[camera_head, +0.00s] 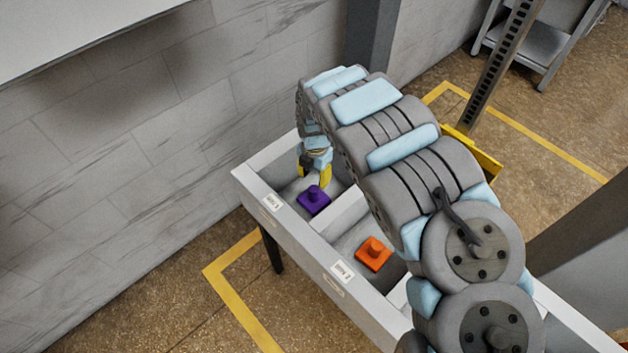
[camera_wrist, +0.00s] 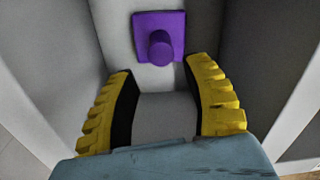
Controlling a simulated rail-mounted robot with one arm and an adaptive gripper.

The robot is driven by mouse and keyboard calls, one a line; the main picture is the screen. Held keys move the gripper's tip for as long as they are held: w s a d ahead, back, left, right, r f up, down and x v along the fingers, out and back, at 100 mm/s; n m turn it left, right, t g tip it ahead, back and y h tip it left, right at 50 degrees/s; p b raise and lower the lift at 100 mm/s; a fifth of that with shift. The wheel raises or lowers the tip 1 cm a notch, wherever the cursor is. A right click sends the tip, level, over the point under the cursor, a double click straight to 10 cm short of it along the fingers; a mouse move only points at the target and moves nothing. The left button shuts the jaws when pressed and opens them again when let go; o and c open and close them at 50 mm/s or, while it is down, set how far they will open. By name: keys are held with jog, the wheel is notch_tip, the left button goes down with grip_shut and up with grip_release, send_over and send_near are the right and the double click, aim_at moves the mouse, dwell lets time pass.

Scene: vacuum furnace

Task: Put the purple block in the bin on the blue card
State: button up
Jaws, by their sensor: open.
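The purple block (camera_head: 314,200), a flat square with a round knob on top, lies on the floor of the left compartment of a white bin unit (camera_head: 320,262). In the wrist view the purple block (camera_wrist: 160,38) is ahead of the fingertips, its knob just beyond the gap between them. My gripper (camera_head: 315,172) reaches down into that same compartment. Its yellow fingers (camera_wrist: 162,75) are open with nothing between them. A blue card is not seen in either view.
An orange block (camera_head: 373,254) of like shape lies in the neighbouring compartment, past a divider (camera_head: 345,212). White labels (camera_head: 343,272) are on the front wall. A yellow container (camera_head: 478,154) is partly hidden behind my arm. A grey wall (camera_head: 130,150) stands close to the left.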

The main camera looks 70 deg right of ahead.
jog(key=shift+d+r+p, duration=0.1)
jog(key=shift+r+p, duration=1.3)
jog(key=shift+r, duration=1)
